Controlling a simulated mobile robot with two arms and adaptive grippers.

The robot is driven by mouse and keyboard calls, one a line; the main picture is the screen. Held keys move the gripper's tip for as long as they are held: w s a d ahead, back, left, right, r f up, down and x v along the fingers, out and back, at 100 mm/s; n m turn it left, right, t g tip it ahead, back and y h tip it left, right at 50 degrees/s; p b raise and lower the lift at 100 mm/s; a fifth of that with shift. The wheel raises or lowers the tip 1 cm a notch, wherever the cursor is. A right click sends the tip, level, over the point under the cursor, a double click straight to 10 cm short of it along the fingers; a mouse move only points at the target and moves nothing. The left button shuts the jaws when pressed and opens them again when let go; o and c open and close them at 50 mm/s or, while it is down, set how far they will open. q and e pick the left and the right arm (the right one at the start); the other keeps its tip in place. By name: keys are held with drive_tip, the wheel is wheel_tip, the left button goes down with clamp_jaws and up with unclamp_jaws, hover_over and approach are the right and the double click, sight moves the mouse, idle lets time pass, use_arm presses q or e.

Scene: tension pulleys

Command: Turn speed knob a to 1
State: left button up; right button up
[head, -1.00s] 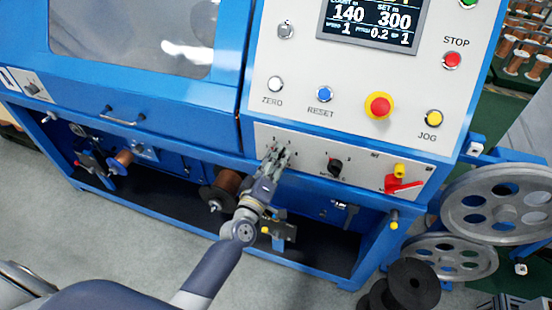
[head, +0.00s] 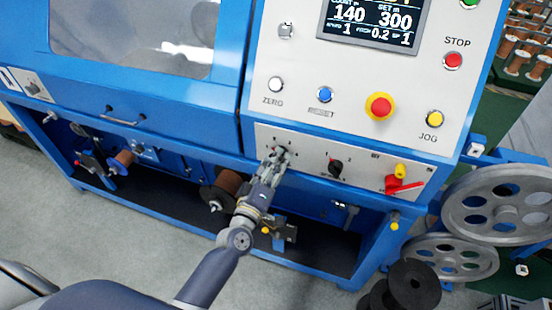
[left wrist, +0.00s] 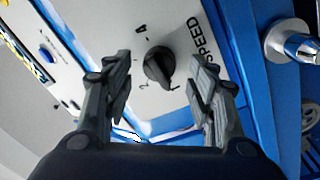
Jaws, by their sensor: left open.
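Speed knob A (left wrist: 158,67) is a black round knob with a raised grip bar on the pale panel, between the marks "A", "SPEED", "2" and "1" in the left wrist view. Its bar slants towards the lower right, near the "1". My left gripper (left wrist: 160,82) is open, with one finger on each side of the knob in that view; I cannot tell whether either touches it. In the head view the left gripper (head: 279,156) is at the lower panel and hides most of this knob. My right gripper is not in view.
A second black knob (head: 335,167) and a red switch (head: 400,186) sit to the right on the same panel. Above are the display (head: 373,22), the red emergency button (head: 379,106) and the blue RESET button (head: 324,95). Grey pulleys (head: 500,205) stand at the right.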

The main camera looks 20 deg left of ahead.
use_arm(q)
drive_tip(key=s, duration=1)
drive_tip(key=shift+a+f, duration=0.25)
drive_tip(key=shift+a, duration=0.15)
drive_tip(key=s+f+m+g, duration=0.2)
drive_tip(key=s+f+g, duration=0.15)
drive_tip(key=f, duration=0.75)
drive_tip(key=s+f+m+g, duration=0.2)
drive_tip(key=s+f+m, duration=0.15)
drive_tip(key=f, duration=0.75)
drive_tip(key=s+f+m+g, duration=0.2)
drive_tip(key=s+f+g, duration=0.15)
drive_tip(key=f, duration=0.75)
drive_tip(key=s+a+f+m+g, duration=0.1)
drive_tip(key=s+f+g, duration=0.2)
drive_tip(key=s, duration=0.6)
drive_tip(key=s+a+f+m+g, duration=0.2)
drive_tip(key=s+f, duration=0.6)
drive_tip(key=s, duration=0.2)
drive_tip(key=s+a+f+m+g+y, duration=0.1)
drive_tip(key=s+a+f+m+g, duration=0.1)
drive_tip(key=s+f, duration=0.4)
drive_tip(key=s+g, duration=0.1)
drive_tip(key=s, duration=0.2)
drive_tip(key=shift+s+f+g, duration=0.15)
drive_tip(key=shift+s+g, duration=0.15)
drive_tip(key=shift+s, duration=0.1)
drive_tip(key=shift+m, duration=0.25)
